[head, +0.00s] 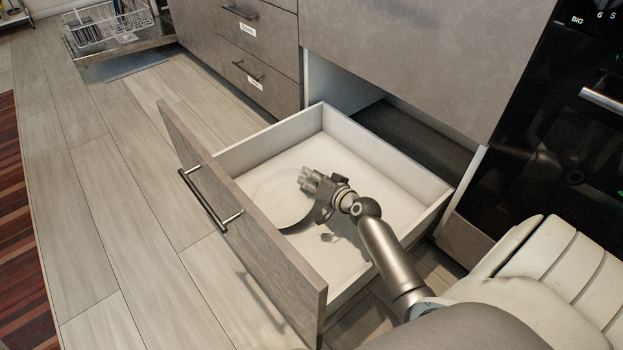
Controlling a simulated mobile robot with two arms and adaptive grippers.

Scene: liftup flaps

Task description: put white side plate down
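The white side plate (281,200) is a pale disc, low inside the open drawer (402,165), near the drawer's front left part. I cannot tell whether it rests on the drawer floor or is just above it. My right gripper (306,181) reaches into the drawer from the right, with its fingers over the plate's right edge. The gripper hides that part of the rim, and whether its fingers are open or shut on the plate does not show clearly. My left gripper is not in view.
The drawer's front panel with a bar handle (205,200) stands out over the wooden floor (110,190). Closed drawers (250,50) are behind it. A black oven (570,130) is at the right. An open dishwasher with a white rack (105,25) is at the far left.

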